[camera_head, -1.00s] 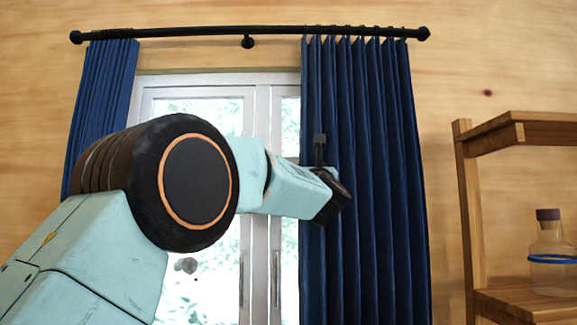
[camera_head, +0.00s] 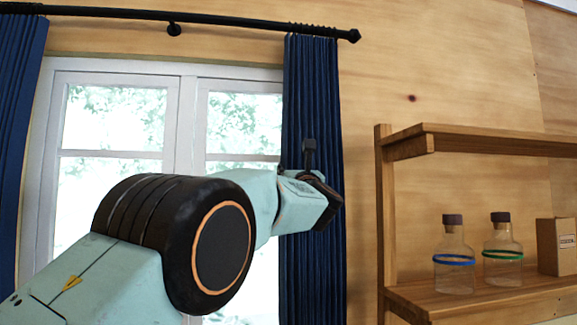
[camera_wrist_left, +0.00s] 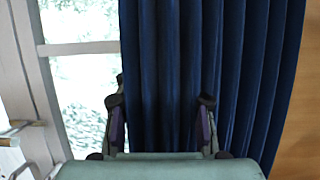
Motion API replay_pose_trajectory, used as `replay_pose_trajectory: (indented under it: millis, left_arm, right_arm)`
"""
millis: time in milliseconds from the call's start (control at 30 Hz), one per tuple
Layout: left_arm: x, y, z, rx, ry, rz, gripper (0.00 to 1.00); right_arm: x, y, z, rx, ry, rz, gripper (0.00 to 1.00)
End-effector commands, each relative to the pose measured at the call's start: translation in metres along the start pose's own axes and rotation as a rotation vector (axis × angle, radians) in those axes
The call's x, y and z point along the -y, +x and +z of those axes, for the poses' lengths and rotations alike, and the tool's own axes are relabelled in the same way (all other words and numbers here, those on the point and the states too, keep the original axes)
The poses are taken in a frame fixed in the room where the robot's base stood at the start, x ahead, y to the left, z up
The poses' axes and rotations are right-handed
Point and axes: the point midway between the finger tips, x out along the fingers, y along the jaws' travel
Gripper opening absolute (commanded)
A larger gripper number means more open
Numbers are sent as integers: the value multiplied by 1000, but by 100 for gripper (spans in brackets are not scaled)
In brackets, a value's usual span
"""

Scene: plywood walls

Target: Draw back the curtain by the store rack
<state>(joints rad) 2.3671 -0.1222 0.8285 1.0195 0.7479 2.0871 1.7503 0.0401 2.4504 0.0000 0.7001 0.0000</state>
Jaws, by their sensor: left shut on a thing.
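The blue curtain by the store rack (camera_head: 313,95) hangs bunched in narrow folds at the right end of the black rod (camera_head: 200,18). It also fills the middle of the left wrist view (camera_wrist_left: 190,60). My left gripper (camera_head: 318,180) is at the curtain, at about the height of the rack's top shelf. In the left wrist view its two fingers (camera_wrist_left: 160,120) stand on either side of several folds, shut on the curtain cloth. The wooden store rack (camera_head: 384,230) stands to the right of the curtain. My right gripper is not in view.
A second blue curtain (camera_head: 18,120) hangs at the left of the window (camera_head: 120,130). The rack's lower shelf holds a blue-banded bottle (camera_head: 454,262), a green-banded bottle (camera_head: 502,258) and a cardboard box (camera_head: 556,246). Bare plywood wall lies between curtain and rack.

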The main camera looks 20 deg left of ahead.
Motion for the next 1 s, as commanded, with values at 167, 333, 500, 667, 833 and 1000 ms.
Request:
replay_pose_trajectory:
  millis: [167,333,500,667,833,1000]
  left_arm:
    - [3,0,6,8,-6,2,0]
    - [3,0,6,9,-6,2,0]
    - [3,0,5,9,-5,2,0]
    - [4,0,5,8,-5,2,51]
    - [6,0,4,6,-4,1,64]
    - [6,0,3,5,-4,1,64]
  right_arm:
    - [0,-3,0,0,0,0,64]
    - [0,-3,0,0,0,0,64]
    - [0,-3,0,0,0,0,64]
    - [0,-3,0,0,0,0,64]
    - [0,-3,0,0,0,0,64]
    - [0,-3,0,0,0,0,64]
